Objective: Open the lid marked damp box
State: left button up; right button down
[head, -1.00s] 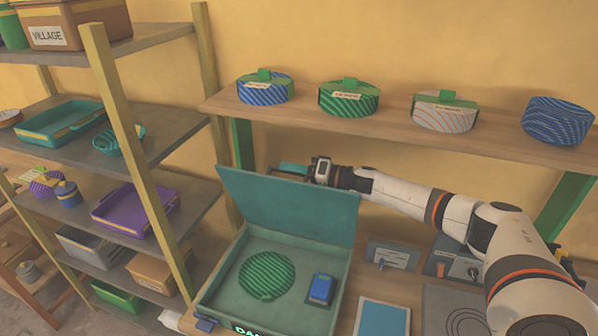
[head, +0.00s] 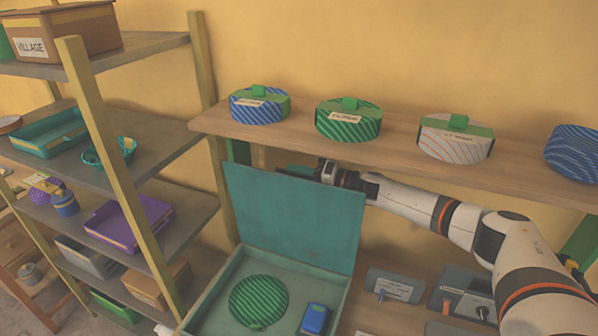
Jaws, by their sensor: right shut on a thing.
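The teal box (head: 212,290) stands open on the table at the bottom of the head view. Its teal lid (head: 295,215) stands up along the box's back side, inner face towards me. The front of the box, with any marking, is cut off by the picture's lower edge. My right gripper (head: 322,172) is at the lid's top edge, partly hidden behind it. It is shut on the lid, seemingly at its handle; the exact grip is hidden. My left gripper is not in view.
A green striped disc (head: 258,301) and a blue block (head: 314,319) lie in the box. A wooden shelf (head: 395,137) with several striped round containers runs above my right arm. A loaded rack (head: 160,150) stands left. Grey switch panels (head: 394,287) are right of the box.

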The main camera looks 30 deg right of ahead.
jog(key=c, duration=1.6)
grip_release()
jog(key=shift+s+f, duration=0.1)
jog(key=shift+f, duration=0.3)
jog(key=shift+o, duration=0.6)
jog(key=shift+d, duration=0.15)
jog(key=b+v, duration=0.5)
jog(key=v, duration=0.6)
jog(key=shift+s+d, duration=0.2)
jog(key=shift+d, duration=0.1)
